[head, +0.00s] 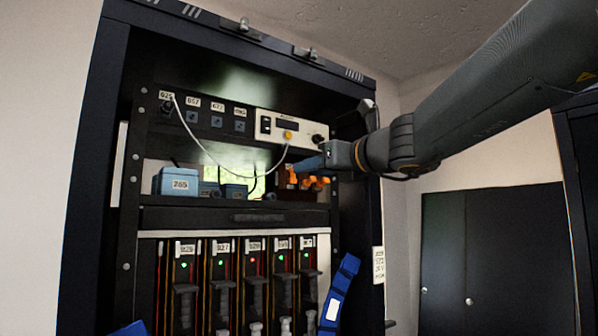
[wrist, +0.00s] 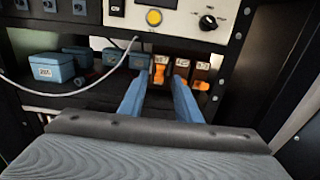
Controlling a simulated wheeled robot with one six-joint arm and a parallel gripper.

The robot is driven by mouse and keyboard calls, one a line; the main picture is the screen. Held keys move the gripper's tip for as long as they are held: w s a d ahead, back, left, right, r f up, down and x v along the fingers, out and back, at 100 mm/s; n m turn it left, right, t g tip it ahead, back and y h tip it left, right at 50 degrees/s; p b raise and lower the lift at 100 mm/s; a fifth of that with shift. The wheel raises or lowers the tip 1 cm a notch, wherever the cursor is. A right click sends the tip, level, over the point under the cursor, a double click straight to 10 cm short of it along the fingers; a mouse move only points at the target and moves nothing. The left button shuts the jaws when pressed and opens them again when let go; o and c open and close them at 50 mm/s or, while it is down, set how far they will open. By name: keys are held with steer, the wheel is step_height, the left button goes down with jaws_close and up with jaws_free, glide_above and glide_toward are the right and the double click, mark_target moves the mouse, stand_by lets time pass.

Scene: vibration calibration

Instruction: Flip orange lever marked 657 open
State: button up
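A row of three orange levers shows in the wrist view, each under a small white label whose number I cannot read. The left orange lever (wrist: 159,74) shows between my fingertips. The middle lever is mostly hidden behind my right finger, and the right orange lever (wrist: 201,85) stands clear to the right. In the head view the orange levers (head: 324,181) sit on the rack shelf, partly hidden by my gripper (head: 312,164). My gripper (wrist: 162,76) has two blue fingers spread apart, with nothing held. I cannot tell which lever is 657.
A blue box marked 265 (head: 180,182) and smaller blue boxes (head: 235,191) stand left on the shelf. A white cable (head: 210,154) hangs in front from the panel (head: 290,128) above. The rack's right post (wrist: 233,75) is close to the levers.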

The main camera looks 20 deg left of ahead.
mark_target(293, 175)
steer(key=shift+p+x, duration=0.75)
steer(key=shift+x, duration=1.95)
steer(key=shift+c, duration=0.3)
jaws_close()
